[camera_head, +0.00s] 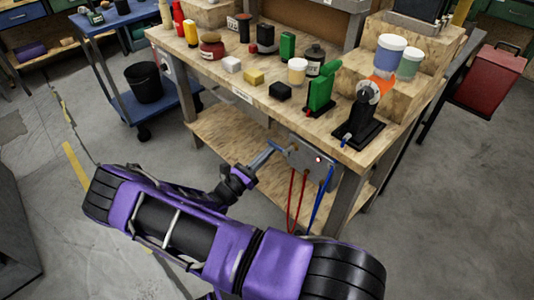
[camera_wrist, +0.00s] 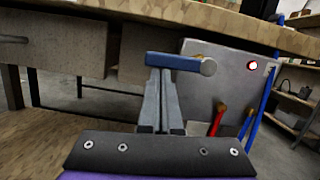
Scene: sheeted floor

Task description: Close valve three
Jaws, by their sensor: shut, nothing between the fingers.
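A grey valve panel (camera_head: 306,160) is fixed to the bench's front edge, with red and blue hoses below it. It also shows in the wrist view (camera_wrist: 222,80), with a lit red spot at its upper right. A blue valve handle (camera_wrist: 175,61) with a round grey end lies crosswise, roughly level, at the panel's left side. My gripper (camera_wrist: 160,75) is shut and empty, with its fingertips right at this handle; whether they touch it I cannot tell. In the head view my gripper (camera_head: 267,152) reaches the panel's left edge. No valve number is readable.
The wooden workbench (camera_head: 225,82) overhangs the panel and carries bottles, small blocks and a green device (camera_head: 320,90). A lower shelf (camera_head: 225,135) lies behind my arm. A blue cart (camera_head: 110,75) with a black bucket (camera_head: 146,83) stands at left.

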